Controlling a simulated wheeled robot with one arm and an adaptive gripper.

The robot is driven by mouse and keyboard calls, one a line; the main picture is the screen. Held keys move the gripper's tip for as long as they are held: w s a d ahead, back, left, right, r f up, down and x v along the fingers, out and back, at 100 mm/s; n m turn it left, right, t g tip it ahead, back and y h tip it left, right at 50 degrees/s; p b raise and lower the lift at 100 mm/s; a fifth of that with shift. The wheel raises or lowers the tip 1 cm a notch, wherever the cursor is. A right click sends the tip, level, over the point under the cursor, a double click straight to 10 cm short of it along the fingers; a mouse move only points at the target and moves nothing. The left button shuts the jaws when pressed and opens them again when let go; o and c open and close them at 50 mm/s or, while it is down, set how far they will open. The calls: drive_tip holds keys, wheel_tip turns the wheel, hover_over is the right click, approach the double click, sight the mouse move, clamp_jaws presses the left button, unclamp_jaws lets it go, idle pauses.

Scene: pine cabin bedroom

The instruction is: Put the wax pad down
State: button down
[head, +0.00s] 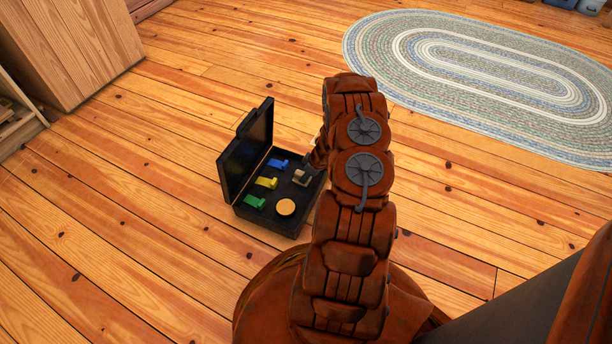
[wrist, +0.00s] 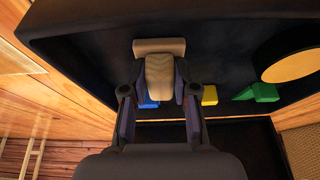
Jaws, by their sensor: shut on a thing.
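The wax pad, as I take it, is a tan block (wrist: 160,46) with a paler part between my fingers. My gripper (wrist: 160,74) is shut on it in the wrist view. The pad also shows in the head view (head: 301,178), at the right side of the open black case (head: 264,222). My gripper (head: 310,166) is right behind it there, partly hidden by my arm. The pad is over or inside the case (wrist: 72,78); I cannot tell whether it touches the bottom.
The case holds blue (head: 278,164), yellow (head: 267,183) and green (head: 255,202) pieces and a round orange disc (head: 286,207). Its lid (head: 247,150) stands open at the left. A wooden cabinet (head: 75,45) and an oval rug (head: 490,80) lie farther off. Plank floor around the case is clear.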

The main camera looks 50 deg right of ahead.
drive_tip(key=c, duration=0.9)
unclamp_jaws()
